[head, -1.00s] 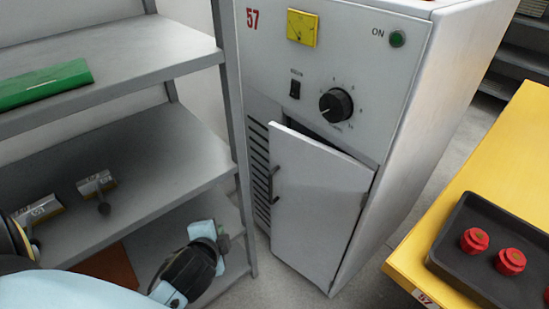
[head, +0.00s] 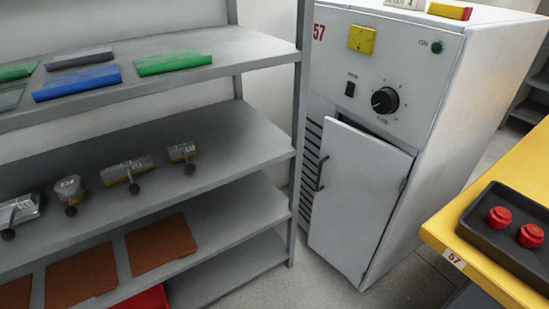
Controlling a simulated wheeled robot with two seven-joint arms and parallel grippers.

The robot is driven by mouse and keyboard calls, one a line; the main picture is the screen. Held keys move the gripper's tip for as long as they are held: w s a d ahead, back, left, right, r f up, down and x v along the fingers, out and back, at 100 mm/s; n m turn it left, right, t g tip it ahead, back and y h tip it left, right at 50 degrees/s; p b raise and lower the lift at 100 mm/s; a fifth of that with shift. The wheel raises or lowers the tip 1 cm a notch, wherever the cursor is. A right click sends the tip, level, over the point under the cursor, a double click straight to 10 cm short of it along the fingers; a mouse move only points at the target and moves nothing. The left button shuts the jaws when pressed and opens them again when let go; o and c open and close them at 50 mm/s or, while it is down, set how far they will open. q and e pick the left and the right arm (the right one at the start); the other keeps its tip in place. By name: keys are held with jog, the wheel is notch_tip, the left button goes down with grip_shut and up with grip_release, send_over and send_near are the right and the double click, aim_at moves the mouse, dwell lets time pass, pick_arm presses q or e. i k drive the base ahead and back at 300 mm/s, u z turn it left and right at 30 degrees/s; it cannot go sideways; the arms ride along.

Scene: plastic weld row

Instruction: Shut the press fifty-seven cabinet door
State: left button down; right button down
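The press fifty-seven cabinet (head: 460,110) is a white box with a red 57 at its upper left, a yellow gauge, a black knob and a green lamp marked ON. Its white door (head: 356,200) stands ajar, hinged on the right, with its left edge swung out and a dark gap showing along the top. A dark bar handle (head: 322,173) is on the door's left side. Neither of my grippers is in the head view now.
A grey shelf rack (head: 210,130) stands close to the cabinet's left, holding coloured slabs, metal pieces and brown sheets. A yellow table (head: 452,235) with a black tray (head: 482,235) of red parts is at right. Some grey floor (head: 325,285) shows before the door.

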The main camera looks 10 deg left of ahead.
aim_at(361, 177)
jog(key=u, duration=0.5)
jog(key=i, duration=0.85)
jog(key=z, duration=0.45)
